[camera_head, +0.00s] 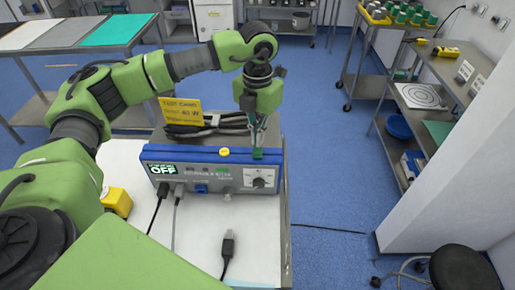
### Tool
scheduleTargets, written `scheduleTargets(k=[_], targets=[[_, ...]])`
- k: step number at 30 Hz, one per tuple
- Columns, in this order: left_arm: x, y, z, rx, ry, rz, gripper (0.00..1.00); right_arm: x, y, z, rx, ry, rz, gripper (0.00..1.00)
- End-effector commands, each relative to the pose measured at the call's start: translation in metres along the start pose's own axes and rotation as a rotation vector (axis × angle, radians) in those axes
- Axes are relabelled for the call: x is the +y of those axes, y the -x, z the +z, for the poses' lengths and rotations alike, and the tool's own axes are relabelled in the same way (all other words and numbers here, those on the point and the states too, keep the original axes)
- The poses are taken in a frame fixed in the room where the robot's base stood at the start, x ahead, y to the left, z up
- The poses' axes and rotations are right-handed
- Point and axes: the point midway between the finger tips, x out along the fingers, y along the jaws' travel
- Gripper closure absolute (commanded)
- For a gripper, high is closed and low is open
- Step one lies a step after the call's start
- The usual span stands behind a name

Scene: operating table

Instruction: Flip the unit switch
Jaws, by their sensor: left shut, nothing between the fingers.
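The unit is a blue box with a pale front panel (215,180) on a white cart top. Its small display (163,169) reads "OFF". A dial or switch (259,182) sits at the right of the panel. My left gripper (258,150) is shut and empty, pointing down at the top right edge of the unit, above the dial. I cannot tell whether its tips touch the unit. My right gripper is not in view.
A loose black plug (228,245) lies in front on the white cart top (195,245). A yellow block (117,202) stands at the left. A stool (460,268) and shelves (425,97) are at the right, with open blue floor between.

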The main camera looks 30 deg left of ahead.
Motion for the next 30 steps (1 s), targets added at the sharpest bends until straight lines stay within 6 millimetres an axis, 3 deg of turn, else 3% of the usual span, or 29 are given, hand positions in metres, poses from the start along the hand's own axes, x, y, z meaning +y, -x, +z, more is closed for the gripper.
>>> scheduleTargets(k=[16, 30], targets=[[-0.001, 0.047, 0.0, -0.001, 0.0, -0.001, 1.0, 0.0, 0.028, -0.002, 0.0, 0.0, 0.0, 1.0], [0.0, 0.05, 0.0, 0.0, 0.0, -0.001, 1.0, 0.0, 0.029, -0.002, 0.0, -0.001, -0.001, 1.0]])
